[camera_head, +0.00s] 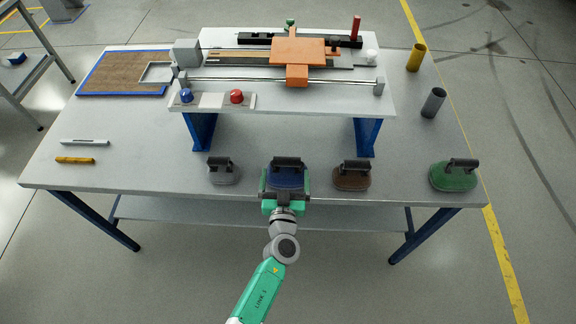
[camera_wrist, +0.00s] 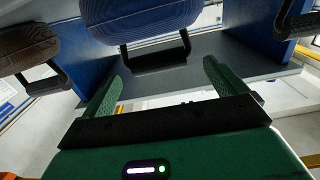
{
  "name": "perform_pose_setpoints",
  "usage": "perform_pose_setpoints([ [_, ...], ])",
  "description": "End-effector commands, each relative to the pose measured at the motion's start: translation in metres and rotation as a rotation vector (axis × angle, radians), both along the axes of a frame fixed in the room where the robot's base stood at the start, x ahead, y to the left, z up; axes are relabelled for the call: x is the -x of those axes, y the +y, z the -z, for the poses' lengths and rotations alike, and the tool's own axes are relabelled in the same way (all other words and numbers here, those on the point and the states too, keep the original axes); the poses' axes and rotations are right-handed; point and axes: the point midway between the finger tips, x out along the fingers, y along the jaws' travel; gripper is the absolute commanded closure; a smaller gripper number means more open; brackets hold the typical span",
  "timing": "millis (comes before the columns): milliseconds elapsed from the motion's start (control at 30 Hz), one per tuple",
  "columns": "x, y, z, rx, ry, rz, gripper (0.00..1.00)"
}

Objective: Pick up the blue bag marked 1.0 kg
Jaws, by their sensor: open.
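The blue bag (camera_head: 287,178) lies near the table's front edge, with a dark handle on top. No weight marking is legible on it. My gripper (camera_head: 285,187) is at the blue bag, its green fingers showing at the bag's left and right sides. In the wrist view my gripper (camera_wrist: 164,68) is open, with nothing between its fingers. The blue bag (camera_wrist: 140,20) and its dark handle (camera_wrist: 155,58) are beyond the fingertips there. Contact cannot be told.
A grey bag (camera_head: 222,172) is left of the blue one; a brown bag (camera_head: 352,179) and a green bag (camera_head: 454,177) are right. Behind stands a raised bench (camera_head: 330,104) with a rail fixture. Two tubes (camera_head: 433,102) stand at right.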

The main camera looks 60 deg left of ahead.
Motion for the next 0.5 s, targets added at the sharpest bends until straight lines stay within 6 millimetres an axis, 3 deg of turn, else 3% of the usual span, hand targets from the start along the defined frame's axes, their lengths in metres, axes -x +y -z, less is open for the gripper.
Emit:
perform_pose_setpoints([
  [267,-0.013,0.022,0.001,-0.001,-0.003,0.002,0.04],
  [500,-0.033,0.058,0.002,-0.003,-0.004,0.003,0.04],
])
